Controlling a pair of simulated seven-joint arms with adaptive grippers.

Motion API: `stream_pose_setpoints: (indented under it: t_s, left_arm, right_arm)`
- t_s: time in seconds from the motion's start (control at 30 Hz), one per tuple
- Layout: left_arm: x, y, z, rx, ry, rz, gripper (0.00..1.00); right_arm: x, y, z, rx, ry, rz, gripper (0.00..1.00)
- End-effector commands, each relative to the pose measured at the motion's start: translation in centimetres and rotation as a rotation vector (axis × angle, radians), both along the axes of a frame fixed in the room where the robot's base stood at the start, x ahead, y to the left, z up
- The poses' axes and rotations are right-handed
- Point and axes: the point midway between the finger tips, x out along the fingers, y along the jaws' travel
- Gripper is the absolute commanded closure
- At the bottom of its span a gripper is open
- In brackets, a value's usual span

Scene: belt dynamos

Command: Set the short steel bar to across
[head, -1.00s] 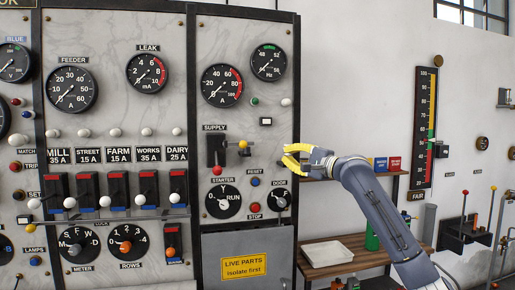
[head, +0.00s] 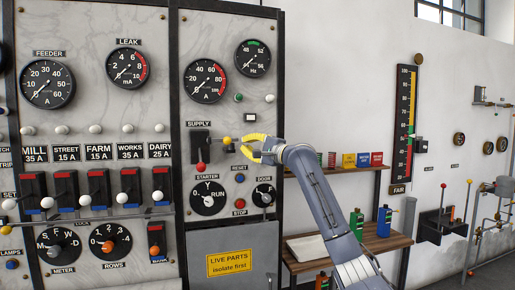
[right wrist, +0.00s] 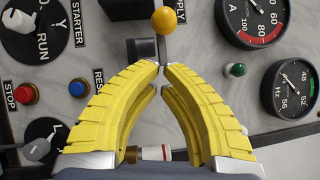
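A short steel bar (right wrist: 162,50) with a yellow ball end (right wrist: 166,20) stands out from the marble panel beside the SUPPLY switch. In the head view its yellow ball (head: 227,142) shows just left of my right gripper (head: 250,149). In the right wrist view the yellow fingers (right wrist: 164,69) converge at the bar's near end, their tips close together on either side of it. Whether they press on the bar I cannot tell. The bar's base is partly hidden. My left gripper is not in view.
The SUPPLY switch (head: 200,147) is close on the left. Below are the STARTER dial (head: 208,197), the blue RESET button (head: 240,177), the red STOP button (head: 239,204) and the DOOR knob (head: 264,194). A wooden shelf unit (head: 345,247) stands to the right.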

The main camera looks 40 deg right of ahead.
Motion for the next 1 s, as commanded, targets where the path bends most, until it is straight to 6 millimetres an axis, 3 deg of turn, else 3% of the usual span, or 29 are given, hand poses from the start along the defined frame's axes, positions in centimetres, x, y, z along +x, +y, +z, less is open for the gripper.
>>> stream_pose_setpoints:
  t_s: [0.23,0.77,1.0]
  left_arm:
    - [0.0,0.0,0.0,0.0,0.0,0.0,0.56]
    - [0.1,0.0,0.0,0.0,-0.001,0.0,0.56]
    - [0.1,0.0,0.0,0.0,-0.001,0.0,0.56]
  right_arm:
    - [1.1,1.9,0.4,0.0,0.0,0.0,1.0]
    - [1.4,2.4,0.5,0.001,0.0,0.0,1.0]
    - [2.7,6.0,0.6,0.0,-0.001,0.002,1.0]
